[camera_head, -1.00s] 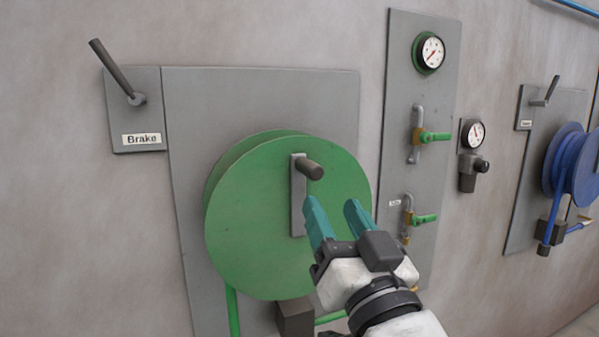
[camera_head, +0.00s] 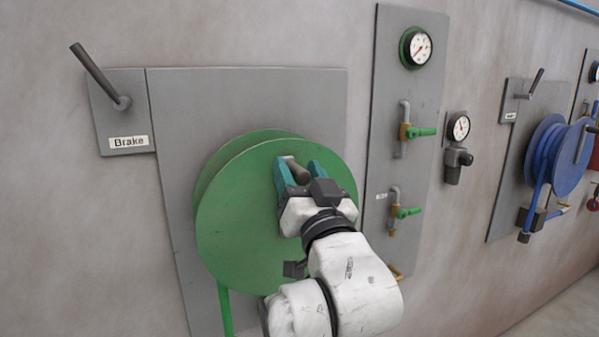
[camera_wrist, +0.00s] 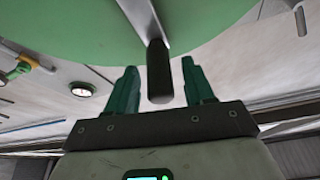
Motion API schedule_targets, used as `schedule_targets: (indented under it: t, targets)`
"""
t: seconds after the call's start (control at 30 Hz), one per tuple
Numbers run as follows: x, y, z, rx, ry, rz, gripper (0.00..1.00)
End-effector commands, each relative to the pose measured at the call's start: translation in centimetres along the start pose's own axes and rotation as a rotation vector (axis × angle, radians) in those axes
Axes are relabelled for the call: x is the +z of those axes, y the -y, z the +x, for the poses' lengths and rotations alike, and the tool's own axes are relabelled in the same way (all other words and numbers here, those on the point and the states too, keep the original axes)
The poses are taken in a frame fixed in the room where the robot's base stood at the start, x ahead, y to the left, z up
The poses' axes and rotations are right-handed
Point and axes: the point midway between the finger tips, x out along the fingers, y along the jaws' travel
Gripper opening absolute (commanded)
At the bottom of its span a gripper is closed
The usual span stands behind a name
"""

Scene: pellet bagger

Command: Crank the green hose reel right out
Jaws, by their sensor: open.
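The green hose reel (camera_head: 245,225) is mounted on a grey wall plate. Its dark crank handle (camera_head: 299,173) sticks out from the upper part of the reel face. My gripper (camera_head: 298,172) is open, with its teal fingers on either side of the handle. In the wrist view the handle (camera_wrist: 159,75) lies between the two fingers (camera_wrist: 158,88), with a gap visible on each side. The crank arm (camera_wrist: 143,18) shows above it there; in the head view it is mostly hidden behind my gripper.
A brake lever (camera_head: 95,72) on a plate labelled "Brake" (camera_head: 128,142) is at the upper left, tilted up-left. A valve panel (camera_head: 408,75) with a gauge and green-handled valves stands close to the right. A blue reel (camera_head: 555,155) is farther right.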

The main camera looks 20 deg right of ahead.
Motion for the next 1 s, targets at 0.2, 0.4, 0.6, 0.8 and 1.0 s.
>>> schedule_targets:
  t: [0.2, 0.4, 0.6, 0.8, 1.0]
  targets:
    - [0.00, 0.00, -0.02, 0.000, 0.000, 0.000, 0.37]
    - [0.00, 0.01, -0.03, 0.000, 0.000, 0.000, 0.18]
    - [-0.01, 0.01, -0.03, 0.000, 0.000, 0.000, 0.00]
    - [-0.03, 0.00, -0.03, 0.000, 0.000, 0.000, 0.00]
    - [0.03, 0.15, -0.03, -0.001, 0.000, -0.003, 0.00]
